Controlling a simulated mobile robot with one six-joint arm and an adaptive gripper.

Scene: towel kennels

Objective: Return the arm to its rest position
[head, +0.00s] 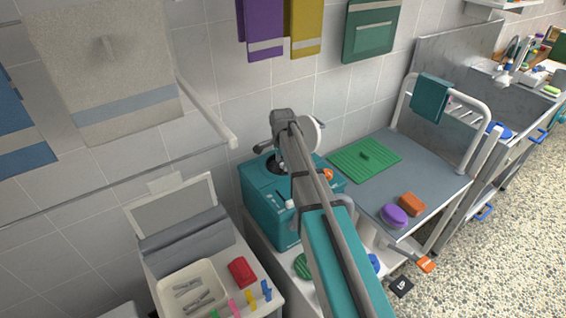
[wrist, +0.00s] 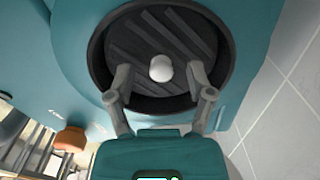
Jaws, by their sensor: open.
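My arm reaches up through the middle of the head view, its end over a teal machine (head: 262,207) against the tiled wall. In the wrist view my gripper (wrist: 160,78) is open, its two grey fingers spread apart. Between and beyond the fingertips is the machine's round opening, with a dark rim and ribbed grey inside (wrist: 165,35). A pale round knob (wrist: 161,68) shows at its middle, between the fingers and apart from both. Nothing is held. In the head view the wrist hides part of the machine and most of the gripper.
A grey trolley (head: 372,190) with a green mat (head: 364,157), a purple brush (head: 393,216) and an orange block (head: 412,204) stands right. A cream tray (head: 165,292) and red item (head: 242,271) lie lower left. Towels hang above; speckled floor (head: 500,240) is clear right.

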